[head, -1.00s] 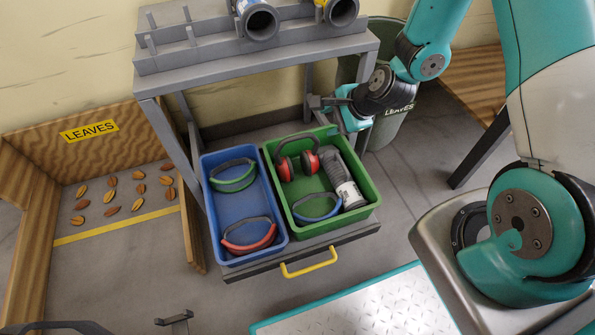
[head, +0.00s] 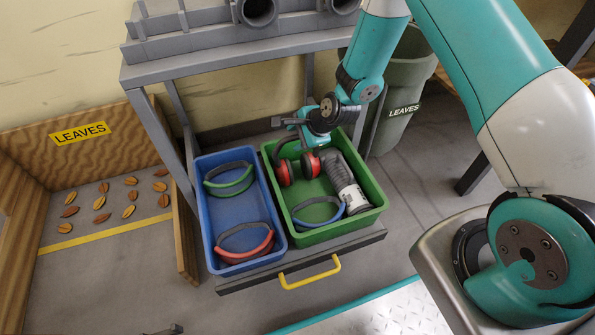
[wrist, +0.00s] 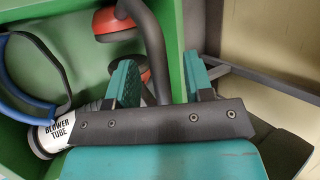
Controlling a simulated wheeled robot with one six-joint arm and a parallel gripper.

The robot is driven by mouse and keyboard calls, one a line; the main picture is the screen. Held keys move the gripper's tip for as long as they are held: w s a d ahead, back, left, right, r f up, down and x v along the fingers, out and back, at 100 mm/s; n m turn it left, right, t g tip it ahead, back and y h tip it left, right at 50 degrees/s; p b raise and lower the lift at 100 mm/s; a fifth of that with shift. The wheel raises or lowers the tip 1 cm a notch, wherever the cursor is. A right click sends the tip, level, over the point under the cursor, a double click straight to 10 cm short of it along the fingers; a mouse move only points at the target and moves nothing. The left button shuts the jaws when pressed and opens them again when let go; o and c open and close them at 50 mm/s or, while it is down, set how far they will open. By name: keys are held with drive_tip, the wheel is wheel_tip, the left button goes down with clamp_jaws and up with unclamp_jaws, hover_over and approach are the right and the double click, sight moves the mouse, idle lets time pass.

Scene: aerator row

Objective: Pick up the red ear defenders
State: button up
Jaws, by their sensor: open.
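The red ear defenders (head: 285,173) are in the far left part of the green bin (head: 378,198), with two red cups and a dark headband. The wrist view shows a red cup (wrist: 112,24) and the dark headband (wrist: 155,45). My gripper (head: 305,138) is above the far end of the bin, over the ear defenders. In the wrist view my gripper (wrist: 160,80) is open, and the headband runs between its two teal fingers. I cannot tell whether either finger touches it. The gripper's body hides part of the headband.
The green bin also holds a grey blower tube (head: 343,180) close beside the ear defenders and a blue-banded item (head: 319,212). A blue bin (head: 235,210) with green and red banded items adjoins on the left. A grey rack (head: 240,58) stands behind, above the bins.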

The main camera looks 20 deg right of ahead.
drive_tip(key=shift+w+a+f, duration=0.15)
drive_tip(key=shift+w+f, duration=0.05)
drive_tip(key=shift+f, duration=0.05)
clamp_jaws()
